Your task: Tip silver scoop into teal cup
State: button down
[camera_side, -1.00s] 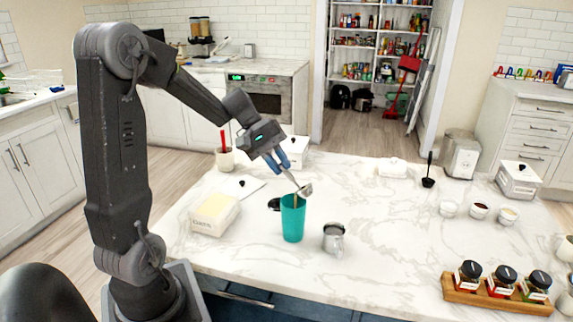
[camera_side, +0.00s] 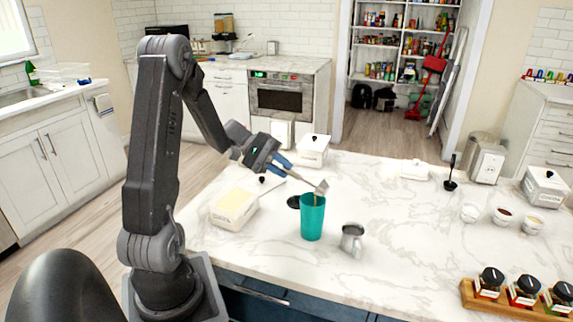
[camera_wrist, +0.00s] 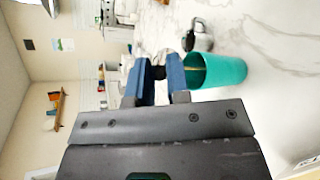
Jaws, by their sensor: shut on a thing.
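The teal cup (camera_side: 313,220) stands upright on the marble counter. The silver scoop (camera_side: 321,187) has its head just above the cup's rim, with its handle running up-left to my gripper (camera_side: 282,164). My gripper's blue fingers are shut on the handle, up and left of the cup. A thin tan streak shows between the scoop head and the cup's mouth. In the wrist view the cup (camera_wrist: 228,71) lies right of my fingers (camera_wrist: 160,72), with a tan streak inside it. The scoop is mostly hidden there by the fingers.
A small metal pitcher (camera_side: 351,240) stands close right of the cup. A white tub (camera_side: 234,209) is to the left, a dark round lid (camera_side: 295,202) just behind the cup, and a white lidded box (camera_side: 313,150) farther back.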

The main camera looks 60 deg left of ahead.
jog(key=shift+s+a+f+t+h, duration=0.3)
jog(key=shift+a+f+t+h, duration=0.2)
jog(key=shift+f+h, duration=0.35)
jog(key=shift+s+a+f+t+h, duration=0.25)
jog(key=shift+a+f+t+h, duration=0.25)
jog(key=shift+f+h, duration=0.35)
jog(key=shift+s+a+f+t+h, duration=0.3)
jog(key=shift+a+f+t+h, duration=0.15)
jog(key=shift+f+h, duration=0.4)
jog(key=shift+r, duration=0.1)
jog(key=shift+r, duration=0.1)
jog(key=w+d+r+g+y, duration=0.1)
jog(key=r+y, duration=0.1)
jog(key=w+d+r+g+y, duration=0.1)
jog(key=d+r+g+y, duration=0.1)
jog(key=r+y, duration=0.1)
jog(key=w+d+r+g+y, duration=0.1)
jog(key=d+r+y, duration=0.1)
jog(key=shift+w+d+r+g+y, duration=0.1)
jog(key=shift+d+r+g+y, duration=0.15)
jog(key=shift+y, duration=0.1)
jog(key=w+d+g+y, duration=0.4)
jog(key=d+g+y, duration=0.1)
jog(key=d+y, duration=0.3)
jog(key=shift+w+y, duration=0.35)
jog(key=shift+y, duration=0.05)
jog(key=shift+r, duration=0.1)
